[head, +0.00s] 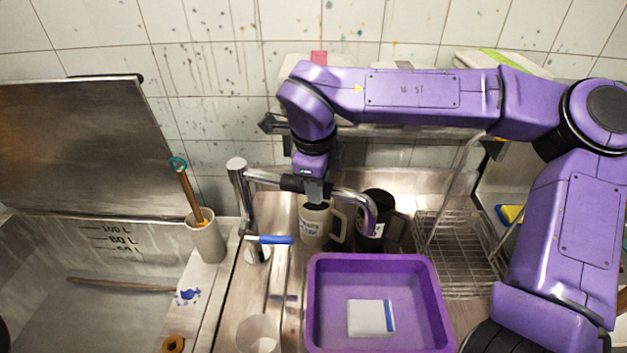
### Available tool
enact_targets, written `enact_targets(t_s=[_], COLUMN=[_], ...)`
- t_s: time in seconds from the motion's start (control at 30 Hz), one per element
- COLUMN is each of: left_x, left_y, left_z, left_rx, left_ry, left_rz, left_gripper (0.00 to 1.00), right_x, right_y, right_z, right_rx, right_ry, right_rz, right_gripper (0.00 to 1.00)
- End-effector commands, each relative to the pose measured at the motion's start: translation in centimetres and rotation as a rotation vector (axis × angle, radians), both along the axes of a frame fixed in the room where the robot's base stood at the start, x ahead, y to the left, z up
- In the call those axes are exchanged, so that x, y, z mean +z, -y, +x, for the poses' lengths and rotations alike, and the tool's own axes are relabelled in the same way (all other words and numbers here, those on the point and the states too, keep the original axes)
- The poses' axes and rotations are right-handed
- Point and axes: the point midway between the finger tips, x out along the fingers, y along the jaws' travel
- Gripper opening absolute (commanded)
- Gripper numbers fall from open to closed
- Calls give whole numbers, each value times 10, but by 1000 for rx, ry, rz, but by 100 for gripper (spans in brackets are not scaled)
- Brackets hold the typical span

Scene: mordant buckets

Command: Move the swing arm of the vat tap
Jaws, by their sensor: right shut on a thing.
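The vat tap is a steel post (240,190) with a blue lever (272,239), standing on the ledge right of the vat. Its swing arm (345,194) reaches from the top of the post to the right and curves down at its end, over the mugs and behind the purple tub. My right gripper (314,190) comes down from above and is shut on the swing arm around its middle, at a dark sleeve. The fingertips are partly hidden against the arm and the mug behind. My left gripper is out of view.
A purple tub (316,300) holding a white block (371,318) stands in front. A pale mug (314,224) and a dark mug (397,232) stand close below the swing arm. A wire rack (462,262) is at the right. The vat (60,300) with a stick inside lies left.

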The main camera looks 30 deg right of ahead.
Motion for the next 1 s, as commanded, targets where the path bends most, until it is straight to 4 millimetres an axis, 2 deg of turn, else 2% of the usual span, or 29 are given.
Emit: enact_targets(t_s=[0.33, 0.37, 0.4, 0.43, 0.77, 0.87, 1.0], left_x=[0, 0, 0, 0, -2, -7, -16], left_y=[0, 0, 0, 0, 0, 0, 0], left_z=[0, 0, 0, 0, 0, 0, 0], left_rx=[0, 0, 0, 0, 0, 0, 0], left_ry=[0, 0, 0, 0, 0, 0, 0], left_rz=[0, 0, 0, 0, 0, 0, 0], left_gripper=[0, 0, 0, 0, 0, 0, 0], right_x=[-2, -2, -2, -2, 3, 18, 51], right_y=[1, 1, 1, 1, -1, -3, -8], right_z=[-1, -1, -1, -1, 0, -1, -6], right_rx=[3, 3, 3, 3, 0, 1, 1], right_ry=[-3, -3, -3, -2, 1, 6, 7], right_rz=[-1, -1, -1, 0, 0, -2, 0], right_gripper=[0, 42, 55, 61, 61, 61, 61])
